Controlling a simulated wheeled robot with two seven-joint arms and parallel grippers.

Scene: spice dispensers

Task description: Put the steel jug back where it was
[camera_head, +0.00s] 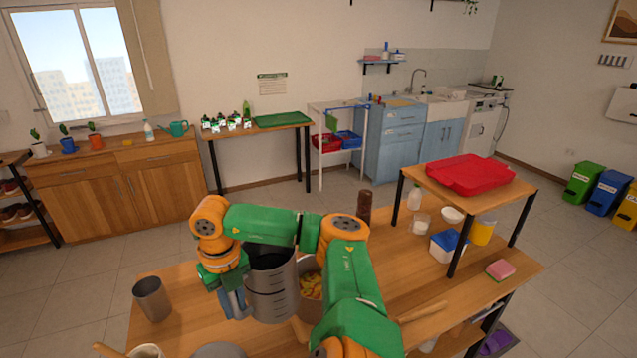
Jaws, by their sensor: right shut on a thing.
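The steel jug (269,292) is a grey metal vessel with lines on its side. It looks roughly upright, with its dark open mouth facing up, and it partly hides a pot with yellow food (311,285) just to its right. My right gripper (234,303) points down at the jug's left side and is shut on it. My right arm crosses over the jug and hides part of its rim. I cannot tell whether the jug's base touches the wooden table (190,330). My left gripper is not in view.
A steel cup (152,299) stands at the table's left, with bare wood between it and the jug. A dark brown bottle (364,207) stands behind my arm. To the right, a raised shelf (430,178) bears a red tray (470,174) above containers.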

